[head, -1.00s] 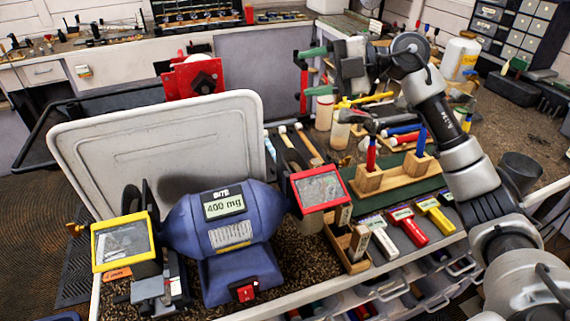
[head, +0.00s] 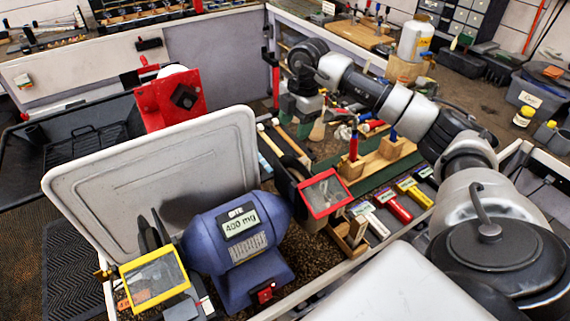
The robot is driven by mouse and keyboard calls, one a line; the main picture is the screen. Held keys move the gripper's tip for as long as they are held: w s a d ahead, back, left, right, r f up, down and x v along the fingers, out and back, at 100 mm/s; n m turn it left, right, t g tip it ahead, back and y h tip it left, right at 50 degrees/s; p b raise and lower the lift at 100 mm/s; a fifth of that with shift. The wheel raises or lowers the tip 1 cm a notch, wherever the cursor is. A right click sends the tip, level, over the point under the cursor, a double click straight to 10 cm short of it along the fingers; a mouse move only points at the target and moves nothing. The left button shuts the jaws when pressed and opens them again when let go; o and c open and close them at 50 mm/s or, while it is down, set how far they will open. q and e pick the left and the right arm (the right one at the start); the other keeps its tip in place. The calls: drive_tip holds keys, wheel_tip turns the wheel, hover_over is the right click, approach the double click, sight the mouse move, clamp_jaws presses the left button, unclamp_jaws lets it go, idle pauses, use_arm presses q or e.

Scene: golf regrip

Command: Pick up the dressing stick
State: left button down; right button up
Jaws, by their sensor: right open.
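I cannot clearly pick out the dressing stick. A small wooden holder (head: 349,246) with upright block-like pieces stands at the front edge of the bench, right of the blue grinder (head: 238,238); I cannot tell if one of them is the stick. The grinder reads "400 mg" and has a yellow-framed shield on the left and a red-framed shield (head: 325,195) on the right. My right gripper (head: 300,118) is open over the bench behind the red shield, pointing down. Its fingertips are small and partly lost among the tools. My left gripper is not in view.
A wooden block (head: 376,162) with red and blue tools stands on a green mat. Hammers lie behind the grinder. A white bottle (head: 418,38) stands at the back. A grey panel (head: 150,160) stands behind the grinder's left.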

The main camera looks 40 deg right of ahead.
drive_tip(key=s+d+f+m+h, duration=0.1)
drive_tip(key=d, duration=0.1)
drive_tip(key=p, duration=0.2)
hover_over(304, 159)
drive_tip(key=shift+g, duration=0.4)
wheel_tip(304, 159, down, 5)
drive_tip(key=shift+w+f, duration=0.15)
drive_tip(key=shift+f, duration=0.25)
drive_tip(key=shift+f+p, duration=0.25)
drive_tip(key=shift+p, duration=0.3)
drive_tip(key=f, duration=0.1)
drive_tip(key=f+p, duration=0.2)
drive_tip(key=f, duration=0.1)
drive_tip(key=shift+s+f, duration=0.1)
drive_tip(key=shift+s, duration=0.15)
drive_tip(key=shift+f, duration=0.2)
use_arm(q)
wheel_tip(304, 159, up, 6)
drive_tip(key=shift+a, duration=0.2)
use_arm(e)
drive_tip(key=c, duration=1)
